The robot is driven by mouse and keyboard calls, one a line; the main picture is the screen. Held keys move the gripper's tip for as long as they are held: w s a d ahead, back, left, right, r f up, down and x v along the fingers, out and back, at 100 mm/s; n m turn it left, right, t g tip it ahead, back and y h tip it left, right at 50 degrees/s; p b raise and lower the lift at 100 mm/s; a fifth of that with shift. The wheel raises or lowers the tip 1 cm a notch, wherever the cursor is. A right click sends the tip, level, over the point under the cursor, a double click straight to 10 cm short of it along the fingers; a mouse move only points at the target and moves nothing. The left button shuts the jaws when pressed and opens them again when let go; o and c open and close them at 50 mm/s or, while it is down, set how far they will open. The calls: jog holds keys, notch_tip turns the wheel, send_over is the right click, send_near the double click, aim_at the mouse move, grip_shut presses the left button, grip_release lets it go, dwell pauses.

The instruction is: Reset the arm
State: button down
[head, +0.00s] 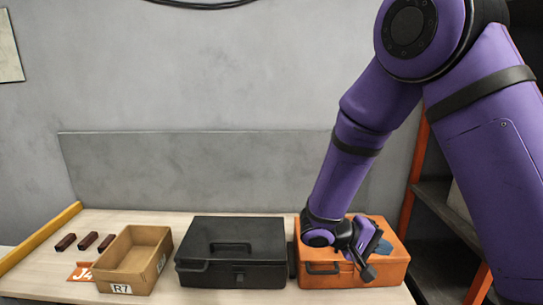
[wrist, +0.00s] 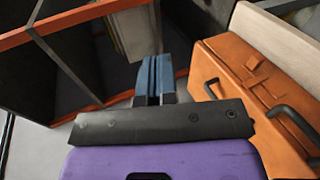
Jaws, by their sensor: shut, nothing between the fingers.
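My purple arm reaches down from the upper right in the head view. My gripper (head: 368,262) is in front of and over the orange case (head: 392,270), hiding part of its lid and front. In the wrist view my gripper (wrist: 154,78) shows its blue fingers together with nothing between them. The orange case (wrist: 225,75) is at the right of that view, with its dark handle facing the camera. I cannot tell from the views whether the gripper touches the case.
A black case (head: 232,240) stands left of the orange one. Further left is an open cardboard box (head: 133,285) labelled R7, an orange J4 card (head: 80,273) and three dark red blocks (head: 88,240). An orange-framed shelf (head: 440,215) stands at the right, also in the wrist view (wrist: 75,35).

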jog(key=s+d+r+t+y, duration=0.2)
jog(key=s+r+y, duration=0.4)
jog(key=s+r, duration=0.5)
jog(key=s+d+r+m+t+y, duration=0.1)
jog(key=s+d+r+t+y, duration=0.1)
jog(key=s+r+y, duration=0.5)
jog(key=shift+s+r+m+t, duration=0.3)
jog(key=shift+s+r, duration=1.65)
jog(key=shift+r, duration=0.5)
